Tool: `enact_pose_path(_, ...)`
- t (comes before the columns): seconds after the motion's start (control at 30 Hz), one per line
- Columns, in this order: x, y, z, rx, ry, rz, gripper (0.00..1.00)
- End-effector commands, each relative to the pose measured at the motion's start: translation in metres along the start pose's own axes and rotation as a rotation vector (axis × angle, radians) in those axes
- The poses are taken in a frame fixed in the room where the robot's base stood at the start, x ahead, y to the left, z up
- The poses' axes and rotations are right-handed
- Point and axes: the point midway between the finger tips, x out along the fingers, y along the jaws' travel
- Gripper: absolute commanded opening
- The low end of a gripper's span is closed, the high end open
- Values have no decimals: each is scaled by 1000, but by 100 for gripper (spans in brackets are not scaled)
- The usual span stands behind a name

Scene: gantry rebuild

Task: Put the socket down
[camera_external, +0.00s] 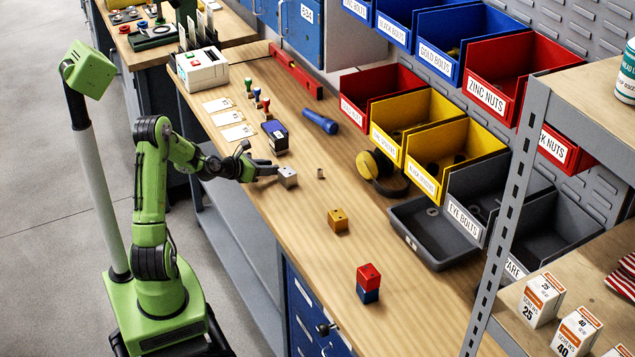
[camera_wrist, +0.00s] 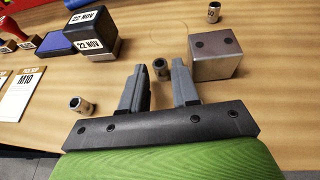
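My gripper (camera_external: 268,167) is low over the wooden bench, just left of a grey metal block (camera_external: 288,177). In the wrist view my gripper (camera_wrist: 160,75) has its two grey fingers spread. A small metal socket (camera_wrist: 160,69) is between the fingertips, with a visible gap on each side. Whether it rests on the bench is hard to tell. A second socket (camera_wrist: 81,105) is left of the fingers, and a third (camera_wrist: 213,12) is beyond the block (camera_wrist: 217,58). In the external view one socket (camera_external: 320,173) stands right of the block.
A date stamp (camera_wrist: 92,32) and blue ink pad (camera_wrist: 53,45) are left of the fingers. Bins line the back.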

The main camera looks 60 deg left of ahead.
Motion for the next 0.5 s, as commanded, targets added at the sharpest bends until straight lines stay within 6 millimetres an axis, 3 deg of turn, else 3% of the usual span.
enact_pose_path(0.1, 18, 0, -2, 1, 0, -1, 30)
enact_pose_path(0.33, 21, 0, -1, 1, 1, 1, 30)
enact_pose_path(0.5, 20, 0, -1, 1, 1, 0, 5)
